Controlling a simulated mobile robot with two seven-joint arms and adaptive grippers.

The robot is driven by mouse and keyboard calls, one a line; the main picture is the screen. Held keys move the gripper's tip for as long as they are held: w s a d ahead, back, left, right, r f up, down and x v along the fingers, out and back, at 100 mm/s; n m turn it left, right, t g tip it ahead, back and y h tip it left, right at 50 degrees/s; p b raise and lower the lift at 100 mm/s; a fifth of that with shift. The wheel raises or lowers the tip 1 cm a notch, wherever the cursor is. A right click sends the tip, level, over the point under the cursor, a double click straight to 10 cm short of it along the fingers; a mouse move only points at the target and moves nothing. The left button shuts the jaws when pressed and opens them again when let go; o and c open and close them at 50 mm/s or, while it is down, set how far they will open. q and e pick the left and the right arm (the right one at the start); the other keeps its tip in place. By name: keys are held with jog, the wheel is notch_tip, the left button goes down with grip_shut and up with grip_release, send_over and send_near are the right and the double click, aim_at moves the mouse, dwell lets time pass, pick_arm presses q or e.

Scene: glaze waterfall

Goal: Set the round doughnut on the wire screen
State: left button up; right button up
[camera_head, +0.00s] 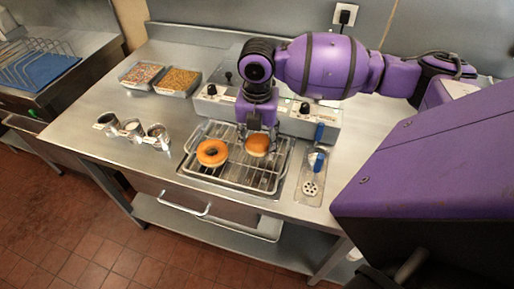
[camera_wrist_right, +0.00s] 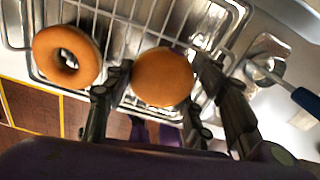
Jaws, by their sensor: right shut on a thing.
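The round doughnut (camera_head: 257,147), golden brown with no hole, is between the fingers of my right gripper (camera_head: 257,132). It also shows in the right wrist view (camera_wrist_right: 163,78), with a dark finger on each side. My right gripper is shut on it, over the right part of the wire screen (camera_head: 235,176). I cannot tell whether the doughnut touches the wires. A ring doughnut (camera_head: 212,153) lies on the left part of the screen; it also shows in the right wrist view (camera_wrist_right: 66,57). My left gripper is not in view.
Two trays of toppings, one mixed (camera_head: 141,74) and one orange-brown (camera_head: 179,80), stand at the back left. Several small metal cups (camera_head: 131,128) stand left of the screen. A blue-handled ladle (camera_head: 317,160) lies in a metal tray to the right. Control boxes (camera_head: 308,118) stand behind.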

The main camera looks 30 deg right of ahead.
aim_at(258, 149)
jog(key=shift+f, duration=1.6)
jog(key=shift+f, duration=0.1)
jog(key=shift+f, duration=0.15)
jog(key=o, duration=1.1)
jog(key=shift+o, duration=0.2)
notch_tip(258, 149, up, 12)
jog(key=shift+r, duration=0.25)
